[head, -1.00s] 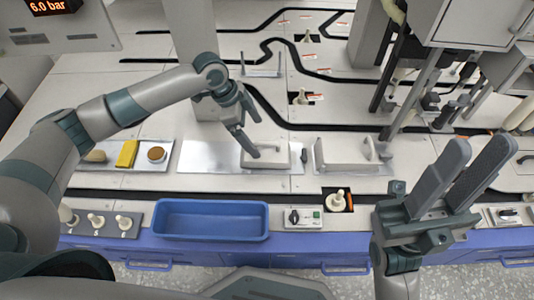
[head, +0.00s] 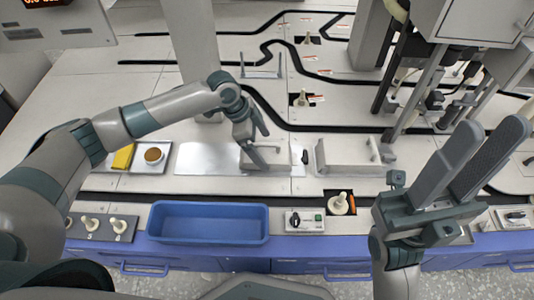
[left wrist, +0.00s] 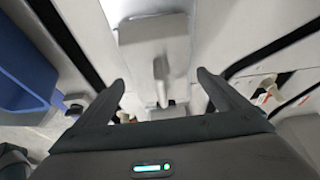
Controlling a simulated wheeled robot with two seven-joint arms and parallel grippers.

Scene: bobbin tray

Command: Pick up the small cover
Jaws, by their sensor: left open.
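A small pale grey cover (head: 284,156) with an upright handle lies at the middle of the worktop. In the left wrist view the cover (left wrist: 152,40) lies ahead of my left gripper (left wrist: 160,76), and its handle appears between the two spread fingers. In the head view the left gripper (head: 264,150) is over the cover's left part and hides some of it and its handle. I cannot tell whether the fingers touch it. My right gripper (head: 493,126) is raised at the right with a gap between its fingers, empty.
A larger pale cover (head: 340,168) with a handle lies to the right. A blue bin (head: 210,241) stands at the front edge, beside a switch box (head: 304,222). A tray (head: 150,168) holds a yellow block and a round brown-topped item. Machine posts stand at the right.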

